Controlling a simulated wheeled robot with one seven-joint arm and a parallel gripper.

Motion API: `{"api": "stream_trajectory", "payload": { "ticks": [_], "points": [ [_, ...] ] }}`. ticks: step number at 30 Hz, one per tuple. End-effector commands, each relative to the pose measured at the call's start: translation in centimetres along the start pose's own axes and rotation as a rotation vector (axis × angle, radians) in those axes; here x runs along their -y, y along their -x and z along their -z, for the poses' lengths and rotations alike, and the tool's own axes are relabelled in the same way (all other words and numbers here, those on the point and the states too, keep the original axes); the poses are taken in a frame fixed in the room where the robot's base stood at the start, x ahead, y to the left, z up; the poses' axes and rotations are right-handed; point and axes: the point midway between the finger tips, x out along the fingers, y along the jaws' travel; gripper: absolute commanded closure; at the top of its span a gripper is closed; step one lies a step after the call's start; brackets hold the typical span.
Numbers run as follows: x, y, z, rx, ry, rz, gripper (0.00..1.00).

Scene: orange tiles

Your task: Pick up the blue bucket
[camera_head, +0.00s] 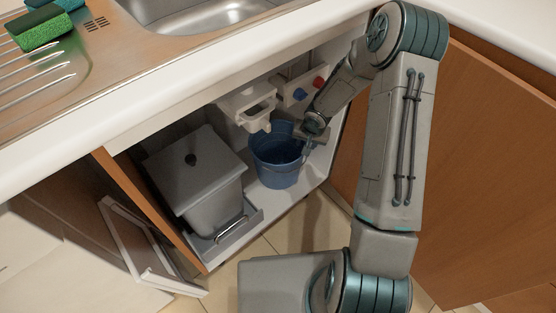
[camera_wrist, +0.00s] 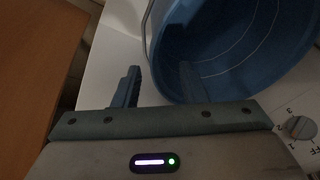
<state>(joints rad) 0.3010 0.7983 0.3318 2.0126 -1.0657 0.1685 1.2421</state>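The blue bucket (camera_head: 277,170) stands upright on the white floor of the open cabinet under the sink. My gripper (camera_head: 304,145) reaches in from the right and is at the bucket's right rim. In the wrist view the bucket (camera_wrist: 240,50) fills the upper right, with its thin handle along the left edge. My gripper (camera_wrist: 160,76) is open there. One finger is outside the bucket, and the other shows against its dark inside, with the rim between them. I cannot tell whether either finger touches the wall.
A grey lidded bin (camera_head: 205,185) stands left of the bucket. A white plastic fitting (camera_head: 247,104) hangs just above the bucket. Wooden cabinet doors flank the opening, and the white counter edge (camera_head: 190,90) runs above.

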Motion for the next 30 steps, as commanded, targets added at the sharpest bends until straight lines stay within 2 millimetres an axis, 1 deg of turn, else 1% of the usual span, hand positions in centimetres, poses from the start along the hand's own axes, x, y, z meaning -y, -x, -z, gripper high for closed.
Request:
{"api": "stream_trajectory", "payload": {
  "ticks": [1, 3, 8, 11, 17, 18, 20, 21, 22, 30],
  "points": [
    [-0.2, -1.1, -0.3, 0.002, 0.001, 0.000, 0.62],
    [-0.4, -2.2, -0.5, 0.003, 0.001, 0.000, 0.62],
    [-0.5, -4.1, -0.5, 0.002, 0.001, 0.001, 0.62],
    [-0.5, -4.5, -0.5, 0.001, 0.001, 0.001, 0.62],
    [-0.5, -4.5, -0.4, 0.001, 0.000, 0.000, 0.62],
    [-0.5, -4.5, -0.4, 0.001, 0.001, 0.000, 0.65],
    [-0.5, -4.5, -0.4, 0.001, 0.001, 0.000, 0.81],
    [-0.5, -4.5, -0.4, 0.001, 0.001, 0.000, 0.92],
    [-0.5, -4.5, -0.4, 0.001, 0.001, 0.000, 1.00],
    [-0.5, -4.5, -0.4, 0.001, 0.000, 0.001, 1.00]
  ]
}}
